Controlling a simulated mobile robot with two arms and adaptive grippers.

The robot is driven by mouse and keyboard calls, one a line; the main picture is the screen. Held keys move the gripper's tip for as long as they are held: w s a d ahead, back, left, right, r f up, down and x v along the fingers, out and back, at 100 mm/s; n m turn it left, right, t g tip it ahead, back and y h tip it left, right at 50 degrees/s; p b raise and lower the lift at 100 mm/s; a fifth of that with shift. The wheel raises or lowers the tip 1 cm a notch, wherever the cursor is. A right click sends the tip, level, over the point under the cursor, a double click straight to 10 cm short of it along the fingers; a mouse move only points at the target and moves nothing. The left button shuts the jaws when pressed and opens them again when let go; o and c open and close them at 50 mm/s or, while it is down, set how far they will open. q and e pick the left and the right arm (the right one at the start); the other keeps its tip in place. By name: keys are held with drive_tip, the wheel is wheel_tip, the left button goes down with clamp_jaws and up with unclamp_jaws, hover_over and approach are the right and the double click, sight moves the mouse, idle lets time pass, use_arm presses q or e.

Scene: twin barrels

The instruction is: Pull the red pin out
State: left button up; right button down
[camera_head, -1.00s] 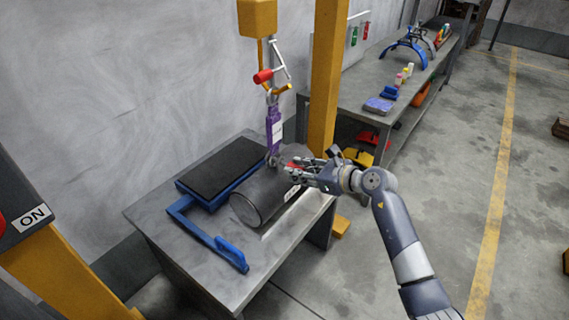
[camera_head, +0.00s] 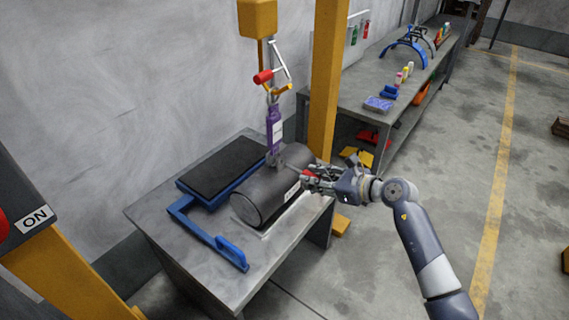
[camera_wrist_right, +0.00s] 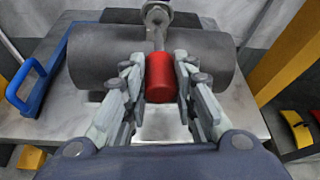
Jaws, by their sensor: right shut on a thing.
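The red pin (camera_wrist_right: 159,78) is held between the fingers of my right gripper (camera_wrist_right: 160,85), which is shut on its red head. The head also shows in the head view (camera_head: 309,175), at my right gripper (camera_head: 312,179), to the right of the barrel's top fitting. The pin's grey shaft points from the red head toward the metal lug (camera_head: 275,158) on the dark barrel (camera_head: 262,196). I cannot tell whether the shaft's tip is still in the lug. A purple hoist piece (camera_head: 273,130) hangs straight above the lug. My left gripper is not in view.
The barrel lies on a grey metal table (camera_head: 200,258) beside a blue-framed black pad (camera_head: 222,167). A yellow post (camera_head: 328,80) stands close behind my right gripper. A workbench (camera_head: 350,90) with small items is behind.

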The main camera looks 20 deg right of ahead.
drive_tip(key=shift+s+d, duration=0.7)
drive_tip(key=shift+s, duration=0.2)
drive_tip(key=shift+s+d, duration=0.65)
drive_tip(key=shift+s, duration=0.25)
